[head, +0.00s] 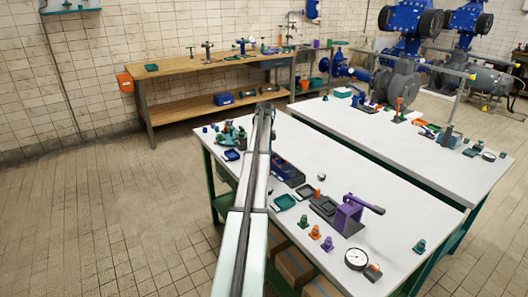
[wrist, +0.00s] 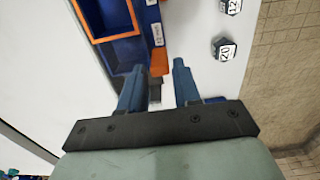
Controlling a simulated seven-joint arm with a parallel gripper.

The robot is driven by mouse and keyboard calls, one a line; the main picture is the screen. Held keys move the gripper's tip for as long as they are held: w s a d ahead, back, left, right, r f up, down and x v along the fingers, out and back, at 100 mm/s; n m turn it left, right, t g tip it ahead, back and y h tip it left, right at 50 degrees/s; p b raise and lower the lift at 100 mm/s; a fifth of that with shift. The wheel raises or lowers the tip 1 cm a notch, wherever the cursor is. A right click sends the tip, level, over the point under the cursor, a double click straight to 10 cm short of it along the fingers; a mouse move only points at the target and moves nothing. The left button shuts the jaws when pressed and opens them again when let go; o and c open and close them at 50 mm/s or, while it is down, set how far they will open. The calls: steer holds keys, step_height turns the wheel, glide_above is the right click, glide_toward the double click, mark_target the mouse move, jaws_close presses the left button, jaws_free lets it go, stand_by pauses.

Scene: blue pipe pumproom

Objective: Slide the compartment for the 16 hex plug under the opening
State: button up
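In the wrist view a blue box (wrist: 126,50) lies at the upper left, with an orange-rimmed compartment (wrist: 101,38) in it. White labels sit on the box's right side; I cannot read them surely. My gripper (wrist: 158,67) is open, its two blue fingers apart, just below the box. An orange piece (wrist: 160,60) and a small dark piece show at the gap between the fingers; I cannot tell whether either finger touches them. In the head view a dark blue box (head: 285,168) stands right of my arm. My gripper is not clearly visible there. I cannot make out the opening.
In the head view a teal tray (head: 285,202), a purple lever press (head: 350,212), a round gauge (head: 356,259) and small cones share the white table. Its front right has free room.

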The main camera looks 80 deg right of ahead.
steer(key=shift+o, duration=1.3)
step_height(320, 180, up, 14)
steer(key=shift+f, duration=0.15)
